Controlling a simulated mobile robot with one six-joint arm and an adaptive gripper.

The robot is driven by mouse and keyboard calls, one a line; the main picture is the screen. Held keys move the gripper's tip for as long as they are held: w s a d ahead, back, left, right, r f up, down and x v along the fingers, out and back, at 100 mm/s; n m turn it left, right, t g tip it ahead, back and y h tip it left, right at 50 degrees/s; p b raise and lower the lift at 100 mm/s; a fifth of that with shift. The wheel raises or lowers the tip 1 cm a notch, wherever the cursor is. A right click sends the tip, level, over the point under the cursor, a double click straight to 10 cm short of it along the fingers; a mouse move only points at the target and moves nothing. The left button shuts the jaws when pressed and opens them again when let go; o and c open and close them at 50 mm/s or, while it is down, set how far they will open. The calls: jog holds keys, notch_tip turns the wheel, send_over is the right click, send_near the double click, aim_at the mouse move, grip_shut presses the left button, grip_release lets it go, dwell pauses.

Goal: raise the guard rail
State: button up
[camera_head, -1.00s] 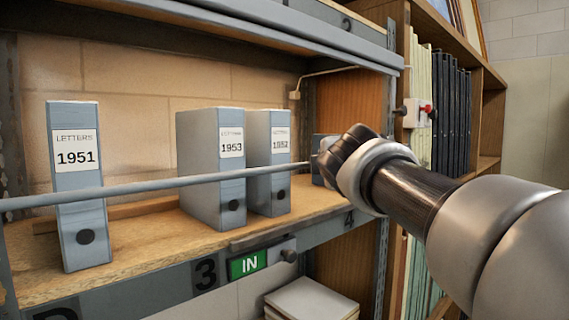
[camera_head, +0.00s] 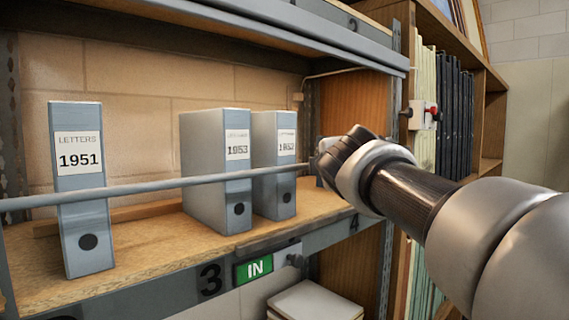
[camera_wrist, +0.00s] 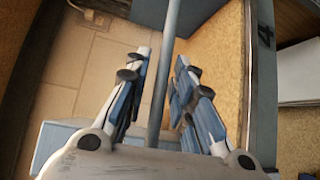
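The guard rail (camera_head: 140,188) is a thin grey bar running across the front of the shelf bay, partway up the file boxes. Its right end is hidden at my gripper (camera_head: 328,160), which is by the right side of the bay. In the wrist view the rail (camera_wrist: 164,70) passes lengthwise between the two fingers of my gripper (camera_wrist: 160,85). The fingers are apart, with a gap to the rail on each side, so the gripper is open around it.
File boxes 1951 (camera_head: 82,215), 1953 (camera_head: 217,170) and 1952 (camera_head: 274,165) stand upright on the wooden shelf (camera_head: 150,245) behind the rail. A metal shelf edge (camera_head: 290,35) runs above. A green IN sign (camera_head: 253,269) is below. Bookshelves (camera_head: 492,80) stand right.

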jog(key=shift+o, duration=0.5)
jog(key=shift+w+d, duration=0.1)
jog(key=s+a+r, duration=0.1)
jog(key=s, duration=1.1)
jog(key=shift+a+r, duration=0.15)
jog(key=shift+a, duration=0.1)
jog(key=s+d+f+m+g+b, duration=0.1)
jog(key=s+f+m+g+b, duration=0.3)
jog(key=f, duration=0.7)
jog(key=s+d+f+m+b, duration=0.25)
jog(key=f+b, duration=0.35)
jog(key=f, duration=0.6)
jog(key=s+f+m+g+b, duration=0.25)
jog(key=s+f+b, duration=0.2)
jog(key=f, duration=0.65)
jog(key=s+a+f+m+g+y+b, duration=0.1)
jog(key=s+f+m+b, duration=0.3)
jog(key=f, duration=1.2)
jog(key=s+a+f+m+g+y+b, duration=0.1)
jog(key=s+f+m+g+b, duration=0.3)
jog(key=s+f+b, duration=0.5)
notch_tip(320, 180, down, 7)
jog(key=s+a, duration=0.1)
jog(key=s, duration=0.2)
jog(key=shift+f+m, duration=0.2)
jog(key=shift+m, duration=0.2)
